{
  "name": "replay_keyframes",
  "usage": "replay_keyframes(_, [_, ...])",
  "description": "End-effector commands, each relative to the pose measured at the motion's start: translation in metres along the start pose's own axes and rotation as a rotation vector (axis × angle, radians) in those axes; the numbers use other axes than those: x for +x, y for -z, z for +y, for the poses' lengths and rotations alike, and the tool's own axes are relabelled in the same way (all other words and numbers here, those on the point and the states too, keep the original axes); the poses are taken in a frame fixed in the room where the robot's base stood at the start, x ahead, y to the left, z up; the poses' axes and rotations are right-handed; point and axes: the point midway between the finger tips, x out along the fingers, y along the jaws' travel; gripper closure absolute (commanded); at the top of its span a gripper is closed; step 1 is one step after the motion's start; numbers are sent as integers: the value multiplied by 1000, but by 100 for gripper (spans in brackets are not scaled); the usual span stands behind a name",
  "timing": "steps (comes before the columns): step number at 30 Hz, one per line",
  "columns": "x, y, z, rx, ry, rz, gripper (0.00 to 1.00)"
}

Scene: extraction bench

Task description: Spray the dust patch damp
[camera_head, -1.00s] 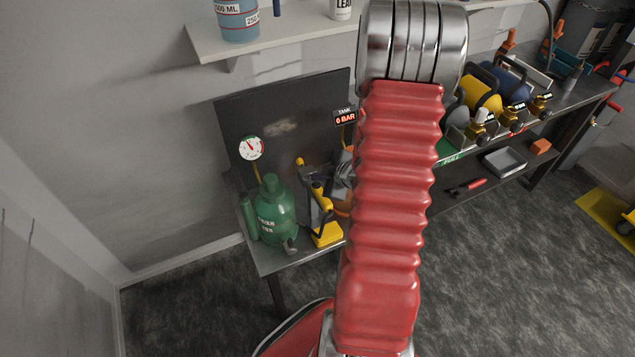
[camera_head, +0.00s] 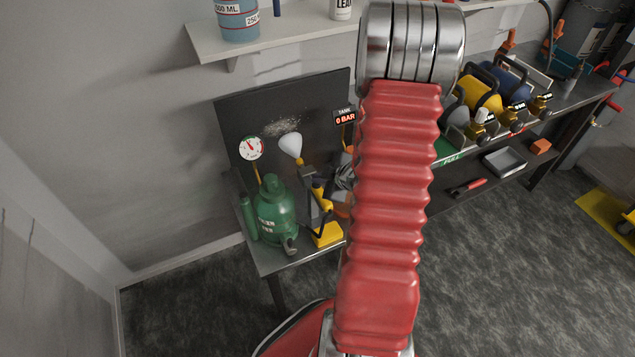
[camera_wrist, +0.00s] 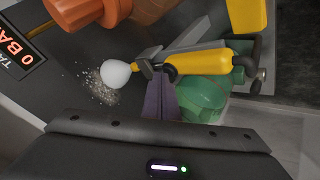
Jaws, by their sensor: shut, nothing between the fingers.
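The dust patch (camera_head: 284,127) is a pale speckled smear on the dark upright panel; it also shows in the wrist view (camera_wrist: 102,88). A yellow and black sprayer (camera_head: 321,195) stands on the small bench before the panel, its nozzle end towards the patch. A white cone of spray (camera_head: 291,145) spreads from the nozzle towards the patch's lower edge; the wrist view shows it too (camera_wrist: 115,73). My gripper (camera_wrist: 161,84) is shut and empty, its tips close by the sprayer's dark lever. Whether they touch cannot be told. In the head view my arm mostly hides the gripper.
A green tank (camera_head: 274,212) and a round gauge (camera_head: 250,148) are left of the sprayer. A display (camera_head: 345,117) reads 0 BAR. An orange object (camera_wrist: 85,12) is close by in the wrist view. A shelf (camera_head: 290,36) overhangs the panel.

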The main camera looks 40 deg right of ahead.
Motion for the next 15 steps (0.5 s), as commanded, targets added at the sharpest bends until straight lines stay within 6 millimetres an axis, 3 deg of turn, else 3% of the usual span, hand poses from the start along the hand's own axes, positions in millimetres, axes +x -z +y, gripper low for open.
replay_keyframes(15, [-11,8,8,-2,-1,1,100])
